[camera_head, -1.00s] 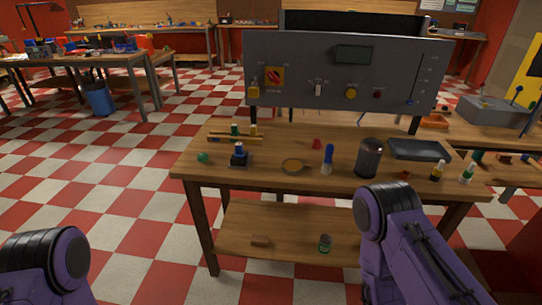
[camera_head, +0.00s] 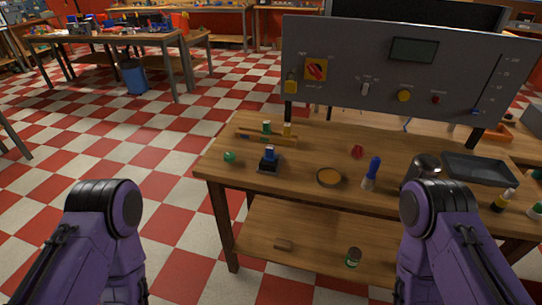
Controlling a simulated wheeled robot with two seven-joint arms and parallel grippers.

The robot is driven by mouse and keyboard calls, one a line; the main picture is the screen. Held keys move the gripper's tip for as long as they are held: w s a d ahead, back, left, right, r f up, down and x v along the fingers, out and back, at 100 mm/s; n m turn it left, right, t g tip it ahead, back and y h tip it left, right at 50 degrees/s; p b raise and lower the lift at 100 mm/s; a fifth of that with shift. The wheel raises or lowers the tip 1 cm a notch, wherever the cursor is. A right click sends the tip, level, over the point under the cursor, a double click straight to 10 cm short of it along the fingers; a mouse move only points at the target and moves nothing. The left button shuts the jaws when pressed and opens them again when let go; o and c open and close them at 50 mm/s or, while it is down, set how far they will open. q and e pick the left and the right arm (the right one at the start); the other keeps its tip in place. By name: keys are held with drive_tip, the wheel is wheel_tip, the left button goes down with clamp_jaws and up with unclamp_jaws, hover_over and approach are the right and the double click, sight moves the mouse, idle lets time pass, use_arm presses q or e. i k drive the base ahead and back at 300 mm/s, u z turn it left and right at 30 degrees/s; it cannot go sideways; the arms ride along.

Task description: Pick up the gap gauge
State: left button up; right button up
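I cannot tell for certain which item is the gap gauge; nothing in view is clearly recognisable as one. My two purple arms come in from the bottom left and bottom right. Their grippers are not visible. The right arm covers part of the bench's front edge.
A grey control panel (camera_head: 340,75) stands along the bench's back. A round shallow dish (camera_head: 329,178), a blue-handled tool (camera_head: 372,173), a dark cylinder (camera_head: 421,168) and a black tray (camera_head: 480,169) are on top. Checkered floor left of the bench is clear.

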sight(270, 156)
drive_tip(key=z, duration=1.65)
drive_tip(key=i, duration=0.7)
drive_tip(key=u, duration=1.25)
